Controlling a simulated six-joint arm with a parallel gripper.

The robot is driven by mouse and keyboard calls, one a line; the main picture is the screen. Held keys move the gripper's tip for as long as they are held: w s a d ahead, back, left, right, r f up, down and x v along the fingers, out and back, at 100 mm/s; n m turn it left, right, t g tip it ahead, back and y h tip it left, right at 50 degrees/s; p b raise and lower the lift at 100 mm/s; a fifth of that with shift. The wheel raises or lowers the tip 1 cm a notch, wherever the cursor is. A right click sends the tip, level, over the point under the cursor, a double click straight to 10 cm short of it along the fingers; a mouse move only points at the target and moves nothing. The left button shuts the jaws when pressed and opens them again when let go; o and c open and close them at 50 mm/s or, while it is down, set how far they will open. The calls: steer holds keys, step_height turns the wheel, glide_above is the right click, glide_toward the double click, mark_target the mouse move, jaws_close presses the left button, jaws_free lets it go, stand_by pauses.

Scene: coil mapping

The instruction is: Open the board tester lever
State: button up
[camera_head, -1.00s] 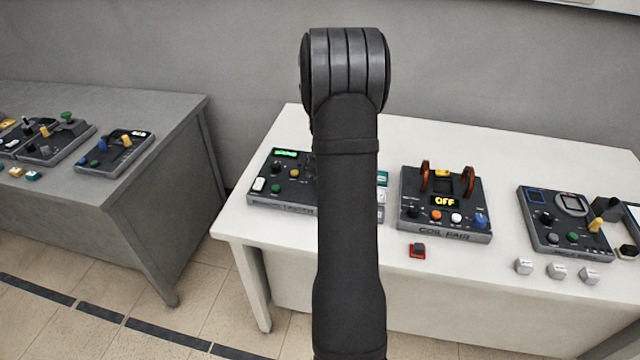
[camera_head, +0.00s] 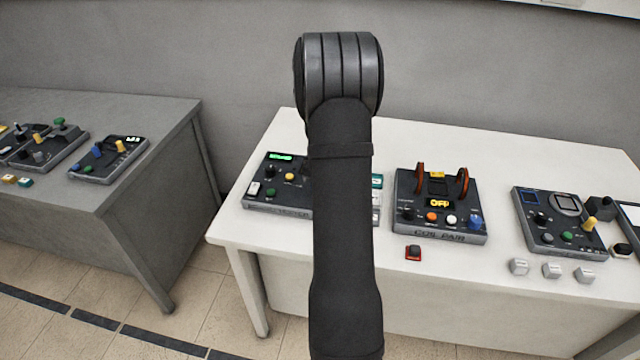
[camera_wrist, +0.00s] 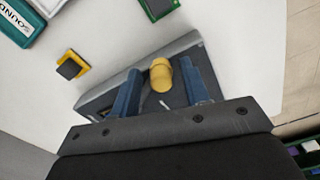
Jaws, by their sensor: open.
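In the wrist view, a thick yellow lever handle (camera_wrist: 161,75) stands up from a dark-faced grey device (camera_wrist: 100,101). My gripper (camera_wrist: 164,88) is open, with one blue finger on each side of the handle. I cannot tell whether either finger touches it. Much of the device is hidden behind the fingers and the gripper body. In the head view, my arm hides the gripper and the lever. A dark tester panel (camera_head: 268,192) with a green display shows partly to the left of my arm on the white table.
The white table (camera_head: 400,285) also holds a coil pair device (camera_head: 440,237) reading OFF, a red-based block (camera_head: 414,253), another panel (camera_head: 560,246) and several white cubes. A grey table (camera_head: 130,225) with more panels stands left. A yellow-framed block (camera_wrist: 71,66) and a teal box (camera_wrist: 14,24) lie nearby.

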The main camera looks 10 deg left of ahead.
step_height(320, 180, up, 18)
steer(key=shift+f, duration=0.25)
steer(key=shift+f, duration=0.15)
stand_by(0.6)
step_height(320, 180, down, 17)
steer(key=shift+f, duration=0.15)
stand_by(0.4)
steer(key=shift+d, duration=0.1)
steer(key=shift+s+a+m, duration=0.25)
steer(key=shift+a+m, duration=0.25)
steer(key=shift+m, duration=0.3)
stand_by(1.6)
steer(key=shift+o, duration=0.5)
